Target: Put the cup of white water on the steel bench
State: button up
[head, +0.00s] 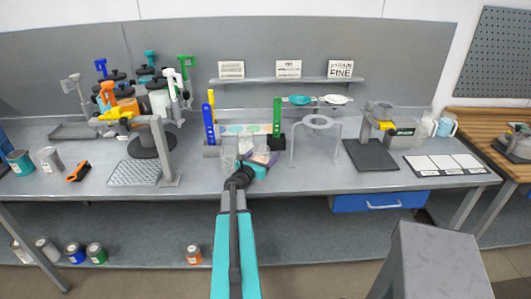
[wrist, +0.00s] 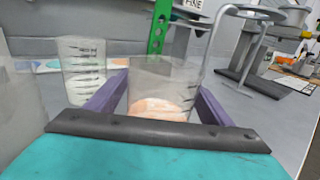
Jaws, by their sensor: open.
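My gripper (wrist: 162,86) is open, its two purple fingers on either side of a clear cup (wrist: 160,72). That cup has pale orange contents at its bottom; I cannot tell whether the fingers touch it. In the head view, my gripper (head: 259,161) is among small clear cups (head: 229,157) on the long grey bench (head: 310,178). Whether this is the steel bench is unclear.
A ring stand (head: 317,125) and a green upright (head: 277,117) stand close to the cups. A blue upright (head: 208,124) is left. White jugs (head: 446,127) stand far right, near a wooden bench (head: 494,152). A grey block (head: 436,262) stands in front. Bench right of the cups has free room.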

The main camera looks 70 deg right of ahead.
aim_at(261, 159)
jog(key=shift+r+p, duration=0.2)
jog(key=shift+p, duration=0.15)
jog(key=shift+a+f+b, duration=0.1)
jog(key=shift+a+b, duration=0.35)
jog(key=shift+a, duration=0.25)
jog(key=shift+w+a+b, duration=0.35)
jog(key=shift+a+b, duration=0.25)
jog(key=shift+a, duration=1.15)
jog(key=shift+w+a+b, duration=0.35)
jog(key=shift+a+b, duration=0.25)
jog(key=shift+a, duration=1.15)
jog(key=shift+w+a+b, duration=0.35)
jog(key=shift+a+b, duration=0.25)
jog(key=shift+a, duration=1.15)
